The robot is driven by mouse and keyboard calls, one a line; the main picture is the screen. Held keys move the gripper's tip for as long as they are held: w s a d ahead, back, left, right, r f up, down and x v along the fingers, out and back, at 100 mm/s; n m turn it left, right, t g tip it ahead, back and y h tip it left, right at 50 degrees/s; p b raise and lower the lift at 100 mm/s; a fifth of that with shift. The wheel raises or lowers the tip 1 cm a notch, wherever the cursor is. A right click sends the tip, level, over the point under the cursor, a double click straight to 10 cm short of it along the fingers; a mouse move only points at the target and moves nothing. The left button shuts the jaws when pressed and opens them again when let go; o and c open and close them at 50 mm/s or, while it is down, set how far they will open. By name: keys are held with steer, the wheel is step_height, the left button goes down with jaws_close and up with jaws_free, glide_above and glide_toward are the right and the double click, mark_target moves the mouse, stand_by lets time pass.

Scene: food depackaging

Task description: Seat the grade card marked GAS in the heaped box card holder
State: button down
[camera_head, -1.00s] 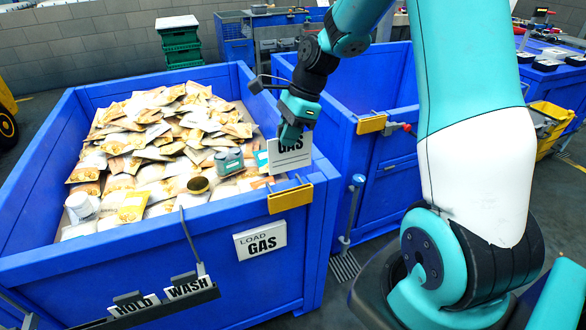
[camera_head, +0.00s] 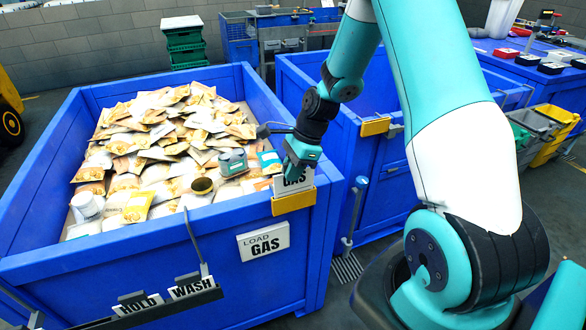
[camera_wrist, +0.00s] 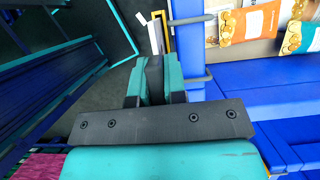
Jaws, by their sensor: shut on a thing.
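The white GAS card (camera_head: 296,183) is in my gripper (camera_head: 297,168), over the near right rim of the heaped box (camera_head: 130,249). The yellow card holder (camera_head: 293,201) is on that rim. The card's lower part is hidden behind the holder's front, and the card looks upright. I cannot tell whether its bottom edge touches the slot floor. In the wrist view the card (camera_wrist: 155,37) shows edge-on beyond my gripper fingers, beside a yellow strip.
A LOAD GAS label (camera_head: 263,242) is on the box front. HOLD (camera_head: 138,303) and WASH (camera_head: 193,287) cards stand in a rack at lower left. Sachets, cans and a grey-green object (camera_head: 233,162) fill the box. Another blue box with a yellow holder (camera_head: 375,126) stands to the right.

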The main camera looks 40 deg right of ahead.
steer(key=shift+f, duration=0.55)
steer(key=c, duration=1.2)
jaws_free()
steer(key=shift+o, duration=0.2)
steer(key=b+v, duration=0.1)
steer(key=v, duration=1.2)
steer(key=s+a+r+n, duration=0.3)
steer(key=a+n, duration=0.3)
steer(key=a, duration=0.2)
steer(key=s+a+r+n, duration=0.3)
steer(key=a+n, duration=0.3)
steer(key=a, duration=0.2)
steer(key=s+a+r+n, duration=0.1)
steer(key=s+a+n, duration=0.4)
steer(key=s+n, duration=0.2)
steer(key=s+a+n+g, duration=0.1)
steer(key=s+a+n, duration=0.4)
steer(key=s+n, duration=0.3)
steer(key=shift+r+n, duration=0.4)
steer(key=shift+n, duration=0.3)
